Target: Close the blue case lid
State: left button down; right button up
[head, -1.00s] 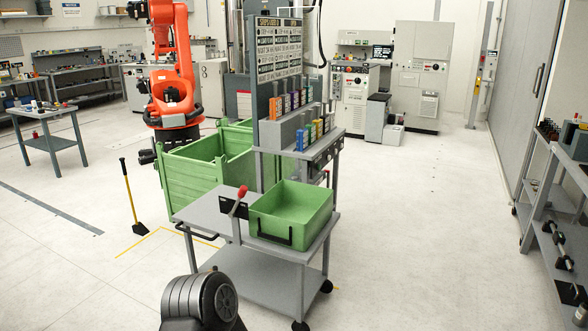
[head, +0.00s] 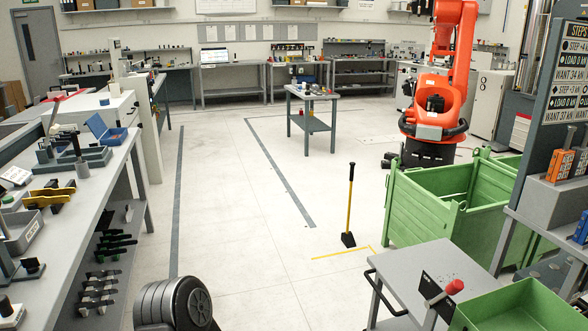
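A small blue case (head: 112,136) sits near the far end of the long grey workbench (head: 105,166) on the left of the head view. Its lid (head: 96,125) stands raised and tilted on the left side of the case, so the case is open. What lies inside it is too small to tell. Neither of my grippers is in view. Only a dark rounded part of mine shows at the bottom.
Grey fixtures and a yellow tool (head: 48,195) lie on the same bench. A wide floor lane (head: 225,200) is clear right of it. A yellow-handled tool (head: 350,205) stands on the floor, with a green crate (head: 430,215) and a cart (head: 420,275) to the right.

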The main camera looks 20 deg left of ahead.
aim_at(94, 123)
jog(key=i+j+u, duration=0.35)
jog(key=i, duration=0.25)
jog(key=i+u, duration=0.4)
jog(key=i, duration=0.2)
jog(key=i+l+u, duration=0.1)
jog(key=i+u, duration=0.25)
jog(key=i, duration=0.25)
jog(key=i+l+u, duration=0.35)
jog(key=i, duration=0.5)
jog(key=i+l+u, duration=0.3)
jog(key=i, duration=0.5)
jog(key=i+l+u, duration=0.35)
jog(key=i+l, duration=0.4)
jog(key=i+l+u, duration=0.1)
jog(key=l, duration=0.2)
jog(key=i+l+u, duration=0.1)
jog(key=l, duration=0.25)
jog(key=i+l+u, duration=0.15)
jog(key=l, duration=0.2)
jog(key=i, duration=0.05)
